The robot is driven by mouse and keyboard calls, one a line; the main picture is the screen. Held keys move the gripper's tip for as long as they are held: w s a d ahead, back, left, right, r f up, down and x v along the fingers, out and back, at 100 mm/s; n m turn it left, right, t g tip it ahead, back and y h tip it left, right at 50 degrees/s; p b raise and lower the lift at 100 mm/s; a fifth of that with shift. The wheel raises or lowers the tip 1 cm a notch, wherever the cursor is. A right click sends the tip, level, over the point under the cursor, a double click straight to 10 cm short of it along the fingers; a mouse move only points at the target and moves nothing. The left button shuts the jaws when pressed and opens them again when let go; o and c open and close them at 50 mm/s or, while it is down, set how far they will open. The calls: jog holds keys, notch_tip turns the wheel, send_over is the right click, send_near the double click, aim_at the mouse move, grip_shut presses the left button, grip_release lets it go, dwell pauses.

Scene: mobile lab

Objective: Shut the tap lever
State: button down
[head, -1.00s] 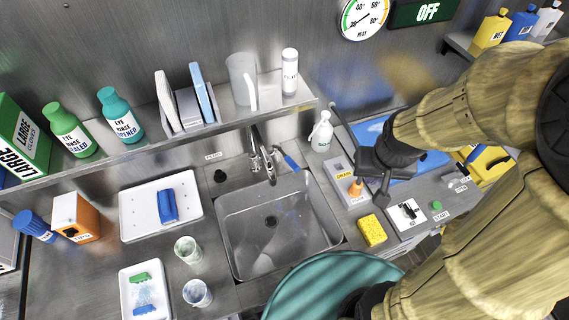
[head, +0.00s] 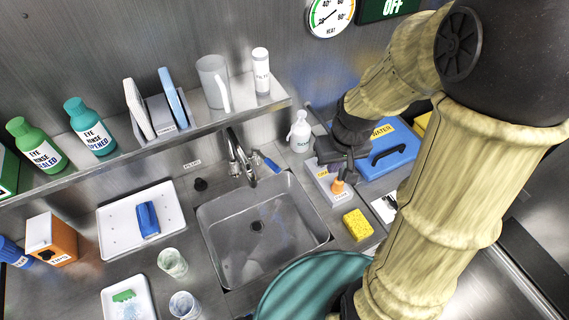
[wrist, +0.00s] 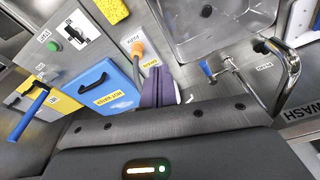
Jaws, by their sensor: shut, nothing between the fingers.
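The metal tap (head: 238,158) stands behind the sink (head: 262,228) in the head view, its spout over the basin. Its blue-tipped lever (head: 271,166) sticks out to the right of the spout. In the wrist view the tap (wrist: 284,72) is at the right, with the blue lever tip (wrist: 205,68) left of it. My gripper (wrist: 160,90) shows purplish fingers close together, shut and empty, apart from the lever. In the head view my gripper (head: 343,168) is right of the lever, by the orange knob; its fingertips are hard to make out.
The orange knob (head: 338,187) on a grey box and a white bottle (head: 299,132) stand between the sink and a blue case (head: 382,150). A yellow sponge (head: 357,225) lies right of the sink. A shelf (head: 150,145) with bottles overhangs behind. The sink is empty.

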aim_at(266, 159)
jog(key=w+f+n+y+b, duration=0.5)
jog(key=w+f, duration=0.6)
jog(key=w, duration=0.5)
jog(key=y+b, duration=0.2)
jog(key=b, duration=0.1)
jog(key=shift+w+a+f+n, duration=0.15)
jog(key=shift+a+f+n, duration=0.05)
jog(key=shift+a+n, duration=0.1)
jog(key=shift+f, duration=0.1)
jog(key=a+f+p, duration=0.1)
jog(key=a+f, duration=0.5)
jog(key=a, duration=0.3)
jog(key=shift+s+a+f+p, duration=0.35)
jog(key=shift+s+f+p, duration=0.05)
jog(key=shift+s+a+f+b, duration=0.1)
jog(key=shift+s+a+b, duration=0.05)
jog(key=shift+a+b, duration=0.15)
